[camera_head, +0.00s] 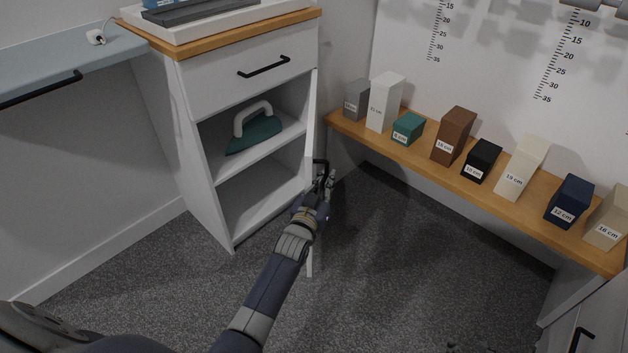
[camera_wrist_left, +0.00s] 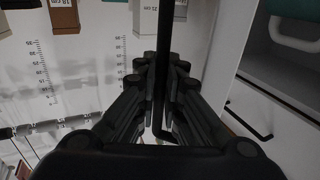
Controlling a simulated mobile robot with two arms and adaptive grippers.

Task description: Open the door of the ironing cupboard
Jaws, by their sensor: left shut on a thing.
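The white ironing cupboard (camera_head: 222,196) stands at centre left with its shelves in plain view. A green iron with a pale handle (camera_head: 254,135) sits on the upper shelf. The cupboard's door (camera_head: 310,225) stands swung out on the right side, seen nearly edge-on. Its black bar handle (camera_head: 319,162) is on the face turned right. My left gripper (camera_head: 325,182) is shut on this handle. In the left wrist view the handle (camera_wrist_left: 162,45) runs upright between the fingers. Small dark shapes at the head view's bottom edge may be my right gripper; its fingers are unclear.
A drawer with a black handle (camera_head: 264,67) is above the open shelves. A wooden shelf (camera_head: 410,151) on the right carries several labelled blocks. A grey-blue desk (camera_head: 60,66) is at the left. Grey carpet (camera_head: 400,270) between door and shelf is clear.

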